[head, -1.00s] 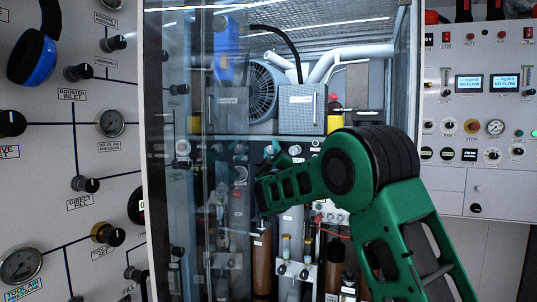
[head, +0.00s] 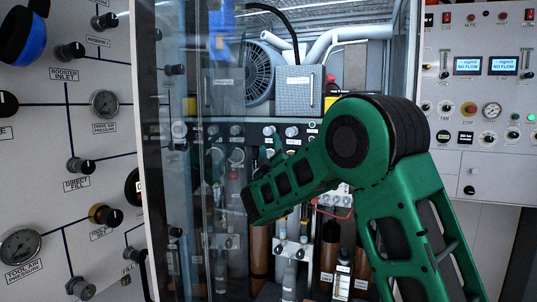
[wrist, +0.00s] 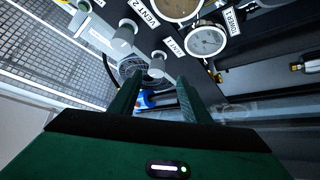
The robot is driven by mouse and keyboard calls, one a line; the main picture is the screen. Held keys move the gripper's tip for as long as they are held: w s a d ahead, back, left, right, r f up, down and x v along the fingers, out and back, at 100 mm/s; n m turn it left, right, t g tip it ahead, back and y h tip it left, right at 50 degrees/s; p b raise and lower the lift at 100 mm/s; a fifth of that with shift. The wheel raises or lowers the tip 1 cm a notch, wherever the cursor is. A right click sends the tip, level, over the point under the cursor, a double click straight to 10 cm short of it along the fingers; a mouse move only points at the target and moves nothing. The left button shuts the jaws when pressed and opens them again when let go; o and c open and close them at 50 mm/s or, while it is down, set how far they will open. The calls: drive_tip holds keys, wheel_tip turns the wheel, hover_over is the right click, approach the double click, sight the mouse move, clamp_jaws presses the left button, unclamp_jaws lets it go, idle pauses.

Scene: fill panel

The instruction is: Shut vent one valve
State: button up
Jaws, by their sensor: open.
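The vent one valve is a pale round knob (wrist: 157,66) beside a label that appears to read VENT 1 (wrist: 172,45). In the wrist view my gripper (wrist: 158,84) is open, with one green finger on each side below this knob. The knob shows just beyond the fingertips, roughly centred in the gap; I cannot tell whether they touch. A similar vent two knob (wrist: 124,33) is up and left, by its VENT 2 label (wrist: 146,11). In the head view my arm's green links hide most of my gripper in front of the knob row (head: 292,131).
A glass door (head: 172,120) stands at the left of the cabinet opening. A tower gauge (wrist: 206,40) is right of the vent knobs. Cylinders (head: 259,252) stand below the knob row. Panels with gauges and knobs flank the cabinet, including a drive air gauge (head: 104,103).

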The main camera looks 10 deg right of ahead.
drive_tip(key=shift+v, duration=1.05)
drive_tip(key=s+d+f+m+g+h, duration=0.2)
drive_tip(key=s+d+f+m+g, duration=0.7)
drive_tip(key=d+f, duration=0.35)
drive_tip(key=s+a+f+g+y, duration=0.25)
drive_tip(key=s+f, duration=0.25)
drive_tip(key=s, duration=0.5)
drive_tip(key=s+a+f+g+y, duration=0.1)
drive_tip(key=s+f+g, duration=0.35)
drive_tip(key=s, duration=0.55)
drive_tip(key=s+a+f+g+y, duration=0.25)
drive_tip(key=s+f, duration=0.35)
drive_tip(key=s, duration=0.5)
drive_tip(key=s+d+f+m+g, duration=0.1)
drive_tip(key=s+d+m+g, duration=0.4)
drive_tip(key=s+d, duration=0.6)
drive_tip(key=s+m, duration=0.1)
drive_tip(key=s, duration=0.3)
drive_tip(key=shift+s+d+f, duration=0.35)
